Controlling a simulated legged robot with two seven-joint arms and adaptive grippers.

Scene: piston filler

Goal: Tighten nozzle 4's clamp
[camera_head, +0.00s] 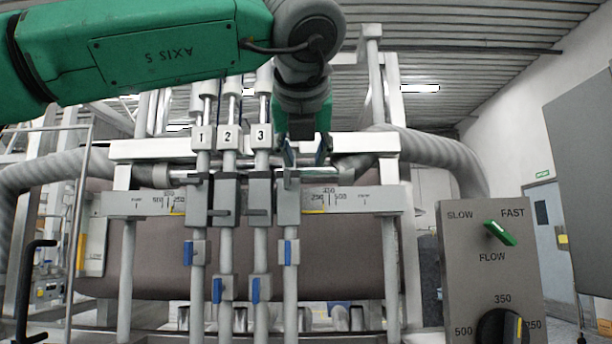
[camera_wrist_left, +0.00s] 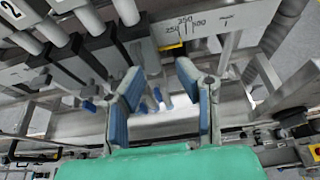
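Nozzle 4's grey clamp block (camera_head: 288,205) sits at the right end of the row, on the horizontal rail. The fourth number plate is hidden behind my arm and gripper. My left gripper (camera_head: 304,152) points down from above, just over and slightly right of this block. In the left wrist view its two blue-padded fingers (camera_wrist_left: 165,105) stand apart with nothing visibly held between them. Whether a finger touches the clamp or its lever cannot be told. The clamps of nozzles 1 (camera_head: 197,200), 2 (camera_head: 227,200) and 3 (camera_head: 260,200) stand to the left. My right gripper is not in view.
Blue-handled valves (camera_head: 252,289) hang on the tubes below the clamps. A scale plate (camera_head: 340,200) lies right of nozzle 4. A control box (camera_head: 490,275) with a green flow switch (camera_head: 499,233) stands at the right. A corrugated hose (camera_head: 440,155) curves behind the frame.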

